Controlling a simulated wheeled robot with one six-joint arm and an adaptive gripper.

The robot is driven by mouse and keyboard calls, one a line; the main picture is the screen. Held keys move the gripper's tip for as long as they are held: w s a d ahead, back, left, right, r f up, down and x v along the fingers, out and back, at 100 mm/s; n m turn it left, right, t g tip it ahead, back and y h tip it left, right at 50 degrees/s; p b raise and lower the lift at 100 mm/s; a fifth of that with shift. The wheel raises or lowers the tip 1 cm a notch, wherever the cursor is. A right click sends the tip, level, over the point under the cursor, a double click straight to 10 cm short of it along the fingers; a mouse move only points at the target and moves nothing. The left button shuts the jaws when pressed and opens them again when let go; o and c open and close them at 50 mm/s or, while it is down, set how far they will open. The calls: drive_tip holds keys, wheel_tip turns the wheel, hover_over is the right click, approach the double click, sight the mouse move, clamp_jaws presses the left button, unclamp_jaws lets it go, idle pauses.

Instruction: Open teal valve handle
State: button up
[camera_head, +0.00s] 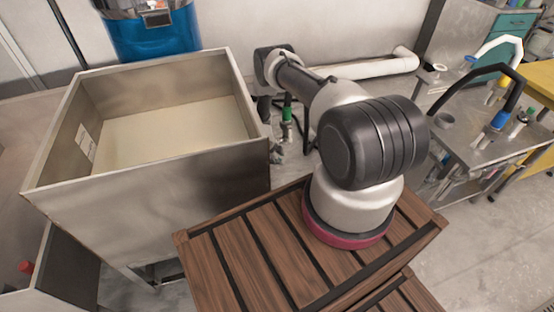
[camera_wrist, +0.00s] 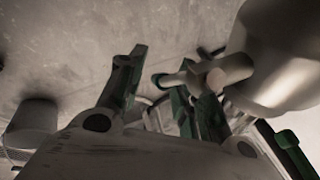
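My gripper (camera_wrist: 162,82) shows at the bottom of the wrist view, with its two dark fingers spread apart. A short grey pipe fitting (camera_wrist: 228,70) with green parts lies close by the right finger and joins a large rounded metal body. The green there is dim, and I cannot tell handle from finger edge or whether they touch. A small green part (camera_head: 287,114) stands beside the metal bin in the head view; I cannot tell if it is the teal valve handle. My gripper is mostly hidden there behind the bin and arm.
The open metal bin (camera_head: 50,165) stands at left, close to my arm. A blue machine (camera_head: 158,38) is behind it. A metal bench (camera_head: 480,150) with black and white curved handles is at right. A white pipe (camera_head: 375,68) runs along the back wall.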

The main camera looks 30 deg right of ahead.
wheel_tip(320, 180, up, 10)
drive_tip(key=shift+f, duration=0.2)
